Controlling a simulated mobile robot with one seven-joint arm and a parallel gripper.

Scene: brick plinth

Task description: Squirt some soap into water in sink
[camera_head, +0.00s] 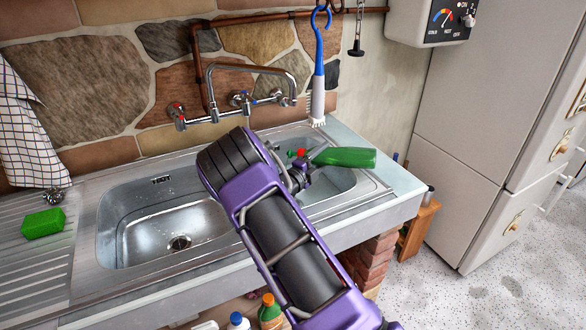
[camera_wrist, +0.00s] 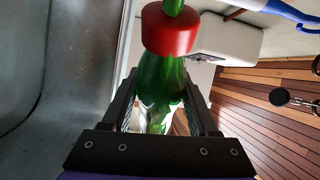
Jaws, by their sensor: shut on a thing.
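A green soap bottle (camera_head: 345,158) with a red cap lies nearly level over the right basin, its red cap toward the left. My gripper (camera_head: 302,176) is shut on it. In the wrist view the bottle (camera_wrist: 160,75) sits between both fingers, with its red collar (camera_wrist: 170,30) and green tip beyond them. The sink (camera_head: 225,262) has a left basin (camera_head: 135,225) with a drain, which looks empty. The right basin (camera_head: 340,190) is partly hidden by my arm and the bottle; I cannot tell its water level.
A wall tap (camera_head: 240,98) stands behind the sink. A blue brush (camera_head: 318,85) hangs above the right basin. A green sponge (camera_head: 43,223) lies on the left drainboard. A fridge (camera_head: 490,110) stands at right. Bottles (camera_head: 268,312) stand below the sink.

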